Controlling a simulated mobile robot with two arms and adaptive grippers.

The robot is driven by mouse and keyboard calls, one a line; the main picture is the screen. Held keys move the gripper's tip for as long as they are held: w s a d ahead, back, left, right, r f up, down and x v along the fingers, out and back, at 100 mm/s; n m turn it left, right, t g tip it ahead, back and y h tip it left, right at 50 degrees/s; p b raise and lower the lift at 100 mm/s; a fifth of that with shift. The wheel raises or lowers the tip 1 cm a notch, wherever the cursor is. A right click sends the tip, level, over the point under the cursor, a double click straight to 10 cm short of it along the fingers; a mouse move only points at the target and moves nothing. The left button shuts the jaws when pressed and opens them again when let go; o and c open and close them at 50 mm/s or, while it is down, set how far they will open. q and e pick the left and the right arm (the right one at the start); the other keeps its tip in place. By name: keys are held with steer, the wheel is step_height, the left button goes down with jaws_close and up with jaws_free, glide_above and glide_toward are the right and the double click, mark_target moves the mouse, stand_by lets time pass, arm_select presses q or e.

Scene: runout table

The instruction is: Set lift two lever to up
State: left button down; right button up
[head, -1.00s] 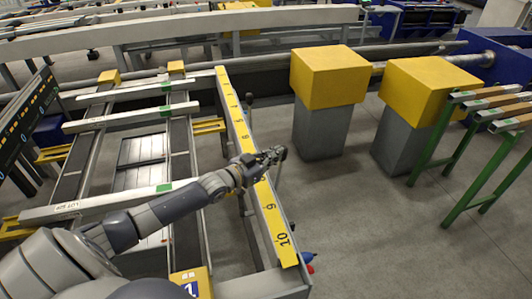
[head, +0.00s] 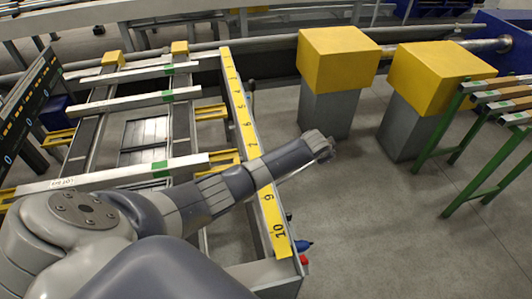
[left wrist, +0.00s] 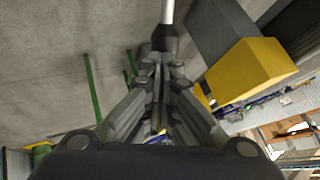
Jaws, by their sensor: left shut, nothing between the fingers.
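In the left wrist view, my left gripper (left wrist: 163,70) has its fingers drawn together with nothing between them. A dark knob or grip (left wrist: 165,38) on a pale rod (left wrist: 167,10) lies just beyond the fingertips; it looks like a lever. I cannot tell whether the fingers touch it, or which lift it belongs to. In the head view, my left arm reaches across the numbered yellow rail (head: 240,115) and ends over the floor to its right. A small dark knob (head: 251,85) shows beside the rail's far part. My right gripper is not in view.
Two yellow-topped grey posts (head: 338,53) (head: 440,75) stand right of the rail. A green-legged rack (head: 470,150) is at the far right. Blue (head: 304,246) and red (head: 304,260) knobs sit at the rail's near end. The floor (head: 370,220) between is clear.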

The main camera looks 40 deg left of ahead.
arm_select(q)
steer(key=shift+w+d+f+b, duration=0.2)
steer(key=shift+f+b, duration=0.1)
steer(key=shift+f, duration=0.15)
steer(key=shift+w+d+f+b, duration=0.2)
steer(key=shift+f+b, duration=0.05)
steer(key=shift+f, duration=0.25)
steer(key=shift+w+d+f+b, duration=0.2)
steer(key=shift+f+b, duration=0.1)
steer(key=shift+f, duration=0.15)
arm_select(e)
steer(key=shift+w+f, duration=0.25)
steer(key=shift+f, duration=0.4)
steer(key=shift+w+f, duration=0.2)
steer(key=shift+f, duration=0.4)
